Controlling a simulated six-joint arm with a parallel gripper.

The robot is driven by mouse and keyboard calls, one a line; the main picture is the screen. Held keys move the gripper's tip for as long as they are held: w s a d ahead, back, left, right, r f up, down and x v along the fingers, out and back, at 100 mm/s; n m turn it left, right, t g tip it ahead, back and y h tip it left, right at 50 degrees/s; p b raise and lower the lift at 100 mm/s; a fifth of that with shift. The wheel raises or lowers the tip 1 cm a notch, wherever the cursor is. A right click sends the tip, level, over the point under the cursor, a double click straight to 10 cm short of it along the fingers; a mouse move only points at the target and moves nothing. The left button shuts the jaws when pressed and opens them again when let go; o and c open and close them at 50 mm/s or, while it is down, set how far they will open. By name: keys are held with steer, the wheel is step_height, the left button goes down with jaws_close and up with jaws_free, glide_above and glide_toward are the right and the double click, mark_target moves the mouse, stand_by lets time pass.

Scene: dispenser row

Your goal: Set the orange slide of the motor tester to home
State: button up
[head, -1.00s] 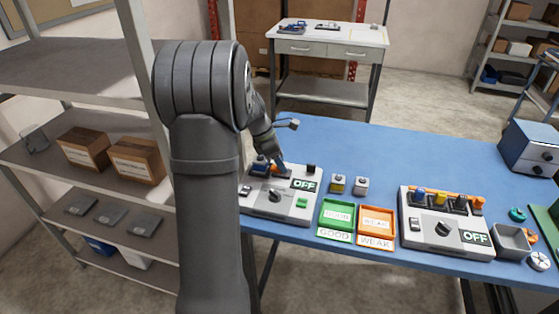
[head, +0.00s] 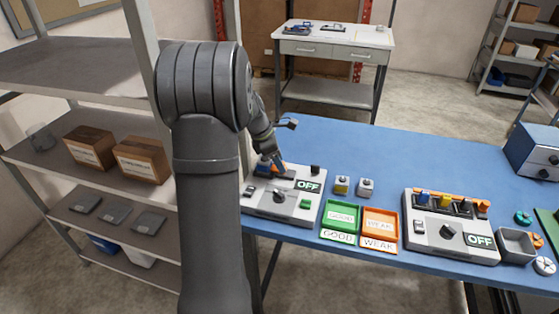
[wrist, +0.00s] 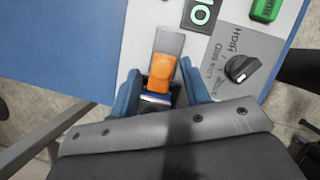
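The motor tester (head: 268,209) is the grey box at the left of the blue table, with a dark knob, a green button and a display reading OFF. In the wrist view, its orange slide (wrist: 162,72) lies on a grey track, with a blue and white part just below it. My gripper (wrist: 160,80) is open, its two blue fingers on either side of the orange slide, with a gap visible at each side. In the head view my gripper (head: 277,167) is low over the tester's back left, partly covering the slide.
Right of the tester are two small blocks (head: 342,185), a green GOOD tray (head: 338,236) and an orange WEAK tray (head: 378,243). A second grey tester (head: 424,240), also reading OFF, stands further right by a grey bin (head: 515,244). The table's back middle is clear.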

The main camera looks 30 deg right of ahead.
steer(key=v, duration=1.7)
steer(key=shift+r, duration=0.2)
steer(key=shift+a, duration=0.1)
steer(key=x, duration=1.7)
steer(key=shift+s+f, duration=0.1)
steer(key=shift+f, duration=0.05)
steer(key=shift+d+f, duration=0.1)
steer(key=shift+d, duration=0.15)
steer(key=shift+s+d, duration=0.1)
steer(key=shift+s, duration=0.1)
